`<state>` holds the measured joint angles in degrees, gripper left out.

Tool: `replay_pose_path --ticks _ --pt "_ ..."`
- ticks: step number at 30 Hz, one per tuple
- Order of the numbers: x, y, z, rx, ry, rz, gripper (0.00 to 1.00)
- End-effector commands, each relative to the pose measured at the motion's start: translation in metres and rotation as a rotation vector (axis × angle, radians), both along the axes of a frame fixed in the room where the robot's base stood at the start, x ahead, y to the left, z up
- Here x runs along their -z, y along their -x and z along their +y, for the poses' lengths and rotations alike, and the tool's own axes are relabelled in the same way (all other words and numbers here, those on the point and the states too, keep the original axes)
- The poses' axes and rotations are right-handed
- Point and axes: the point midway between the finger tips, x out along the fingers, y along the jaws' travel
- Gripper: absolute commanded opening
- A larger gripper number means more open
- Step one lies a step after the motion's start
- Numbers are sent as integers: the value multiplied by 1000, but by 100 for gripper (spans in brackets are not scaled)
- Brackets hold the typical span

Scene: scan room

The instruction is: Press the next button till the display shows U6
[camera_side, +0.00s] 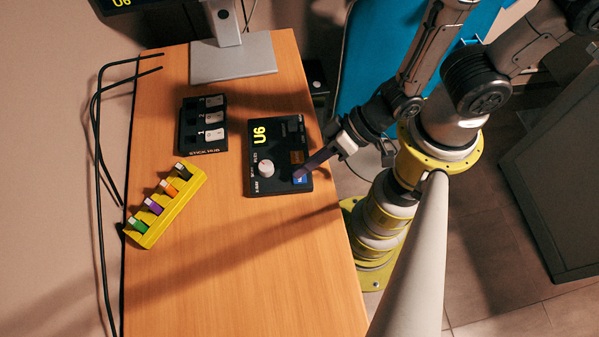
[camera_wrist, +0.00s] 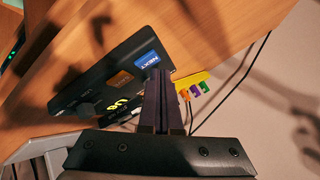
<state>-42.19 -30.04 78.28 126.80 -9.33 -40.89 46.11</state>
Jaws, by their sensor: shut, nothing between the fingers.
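The black control box (camera_side: 264,184) lies on the wooden table, and its display (camera_side: 259,132) reads U6 in yellow. The blue next button (camera_side: 301,180) is at the box's near right corner; in the wrist view the blue button (camera_wrist: 146,59) reads NEXT. My gripper (camera_side: 299,174) is shut and empty, with its fingertips at the blue button. In the wrist view the fingertips (camera_wrist: 158,72) overlap the button's edge; I cannot tell whether they touch it or hover just above. An orange button (camera_side: 296,157) and a white knob (camera_side: 266,169) are also on the box.
A yellow rack (camera_side: 150,239) with several coloured sticks stands to the left. A black stick hub (camera_side: 203,146) lies behind it. A monitor stand (camera_side: 233,61) is at the back. The table front (camera_side: 240,290) is clear.

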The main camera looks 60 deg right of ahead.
Motion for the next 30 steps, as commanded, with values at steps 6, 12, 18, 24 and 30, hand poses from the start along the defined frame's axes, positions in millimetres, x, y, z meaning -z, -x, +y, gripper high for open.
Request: replay_pose_path --ticks 6,12,18,24,30 --pt "-4 0 0 0 0 0 0" --pt "-5 0 0 0 -1 -1 0" --pt "-21 -1 1 1 -4 -3 0" --pt "-39 0 1 -1 -3 -2 0" --pt "-52 0 0 1 -3 -1 0"
